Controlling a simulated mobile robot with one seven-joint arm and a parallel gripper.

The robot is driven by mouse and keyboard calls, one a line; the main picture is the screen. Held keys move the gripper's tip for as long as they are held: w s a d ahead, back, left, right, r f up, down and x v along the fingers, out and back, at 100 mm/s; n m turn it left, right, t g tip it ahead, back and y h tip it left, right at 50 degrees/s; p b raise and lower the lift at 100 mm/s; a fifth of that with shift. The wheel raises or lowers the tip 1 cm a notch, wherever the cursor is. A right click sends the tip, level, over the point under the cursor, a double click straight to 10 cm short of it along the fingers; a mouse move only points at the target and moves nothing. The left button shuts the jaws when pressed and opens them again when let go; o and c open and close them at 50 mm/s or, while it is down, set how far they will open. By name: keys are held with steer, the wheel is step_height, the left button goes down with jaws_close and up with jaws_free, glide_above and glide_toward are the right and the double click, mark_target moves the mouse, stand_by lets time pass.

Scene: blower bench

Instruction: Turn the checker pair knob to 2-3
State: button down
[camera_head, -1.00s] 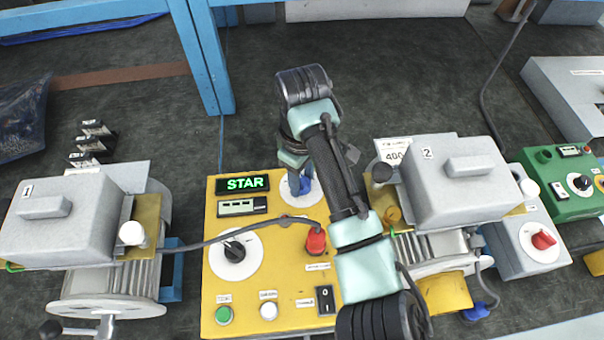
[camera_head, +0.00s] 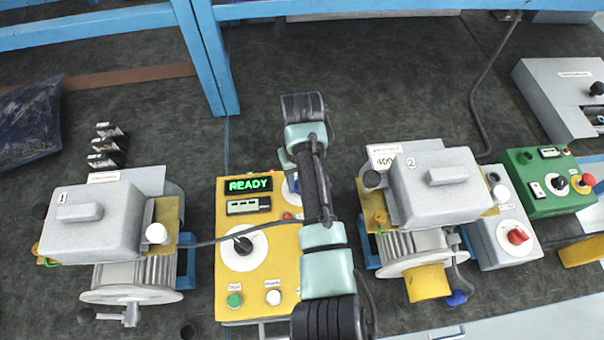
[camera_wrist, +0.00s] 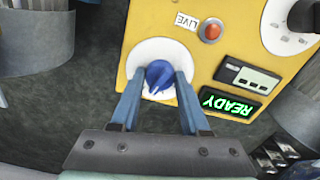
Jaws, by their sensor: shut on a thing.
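The yellow checker box (camera_head: 230,306) stands between the two grey motor units, and its display (camera_head: 249,184) reads READY in green. In the wrist view, my gripper (camera_wrist: 159,82) is shut on a blue knob (camera_wrist: 158,74) on a round white dial at the box's edge. In the head view, my arm covers most of this knob and its dial; the marks around it cannot be read. A second, black knob (camera_head: 241,245) sits on a larger white dial on the same box, away from my gripper. I cannot read which pair either knob points to.
Motor unit 1 (camera_head: 95,212) stands at left and motor unit 2 (camera_head: 440,178) at right. A dark cable crosses the box. A green box (camera_head: 540,195) is far right.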

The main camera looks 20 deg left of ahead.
stand_by(0.4)
steer(key=shift+c, duration=1.9)
jaws_free()
steer(key=shift+r, duration=0.1)
step_height(320, 180, up, 13)
steer(key=p, duration=0.2)
steer(key=shift+p, duration=0.4)
